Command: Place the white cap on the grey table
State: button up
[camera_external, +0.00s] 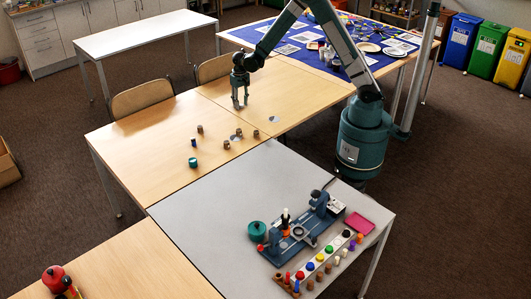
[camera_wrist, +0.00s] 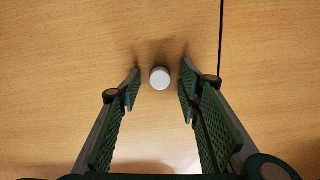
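The white cap (camera_wrist: 160,78) lies on the wooden table, seen from above in the wrist view as a small round white piece. My gripper (camera_wrist: 160,86) is open, with one fingertip on each side of the cap and a visible gap to both. In the external view my gripper (camera_external: 239,104) points down over the far part of the wooden table; I cannot make out the cap there. The grey table (camera_external: 215,200) stands nearer the camera, with its left part bare.
Several small brown pieces (camera_external: 200,129) and a teal pot (camera_external: 193,162) stand on the wooden table (camera_external: 150,150). On the grey table are a blue fixture (camera_external: 305,235), a teal round container (camera_external: 256,231), a rack of coloured caps (camera_external: 320,262) and a pink tray (camera_external: 360,222).

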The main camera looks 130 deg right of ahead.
aim_at(241, 105)
jog(key=shift+c, duration=0.5)
jog(key=c, duration=0.6)
jog(key=shift+r+p, duration=1)
jog(key=shift+r, duration=4)
